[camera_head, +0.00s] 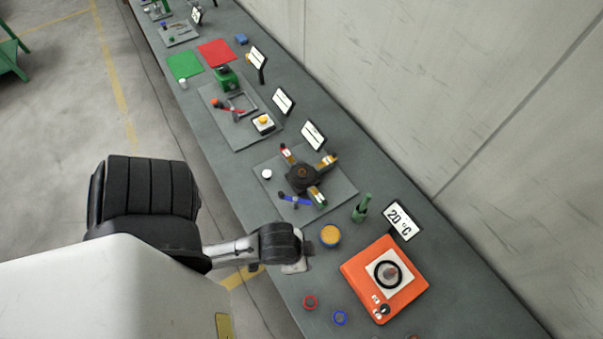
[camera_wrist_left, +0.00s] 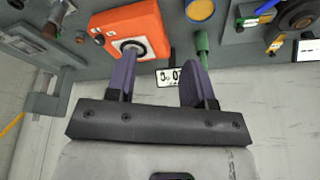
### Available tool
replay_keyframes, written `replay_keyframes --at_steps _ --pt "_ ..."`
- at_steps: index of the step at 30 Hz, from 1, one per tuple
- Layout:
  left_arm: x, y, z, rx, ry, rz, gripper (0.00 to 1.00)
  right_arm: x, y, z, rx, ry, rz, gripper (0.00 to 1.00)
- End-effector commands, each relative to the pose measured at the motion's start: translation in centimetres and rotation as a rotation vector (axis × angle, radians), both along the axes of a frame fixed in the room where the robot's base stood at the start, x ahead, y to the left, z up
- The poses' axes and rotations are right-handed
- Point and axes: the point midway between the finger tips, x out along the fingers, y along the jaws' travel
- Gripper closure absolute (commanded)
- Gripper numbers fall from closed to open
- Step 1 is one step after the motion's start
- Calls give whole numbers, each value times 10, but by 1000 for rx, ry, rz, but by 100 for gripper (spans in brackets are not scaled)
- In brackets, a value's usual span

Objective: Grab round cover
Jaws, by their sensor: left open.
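A round piece with an orange-yellow top and a blue rim (camera_head: 330,236) is on the grey bench, just right of my left gripper (camera_head: 298,262) in the head view. It looks like the round cover, but I cannot tell for sure. It also shows at the top of the left wrist view (camera_wrist_left: 200,9). In that view, my left gripper (camera_wrist_left: 163,68) has its two purple fingers wide apart with nothing between them. The gripper is apart from the round piece. My right gripper is in neither view.
An orange box with a round dial (camera_head: 412,290) stands right of the round piece. A green bottle (camera_head: 361,207) and a "20 °C" sign (camera_head: 402,220) are behind. A clamp fixture (camera_head: 302,178) stands further along the bench.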

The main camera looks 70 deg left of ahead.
Motion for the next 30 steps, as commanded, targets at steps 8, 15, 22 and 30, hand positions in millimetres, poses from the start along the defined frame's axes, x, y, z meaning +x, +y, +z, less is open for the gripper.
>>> replay_keyframes --at_steps 8,15,22,30 --pt "0 0 0 0 0 0 52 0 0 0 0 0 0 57" --pt "0 0 0 0 0 0 51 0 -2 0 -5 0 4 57" --pt "0 0 0 0 0 0 29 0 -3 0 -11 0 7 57" --pt "0 0 0 0 0 0 20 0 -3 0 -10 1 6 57"
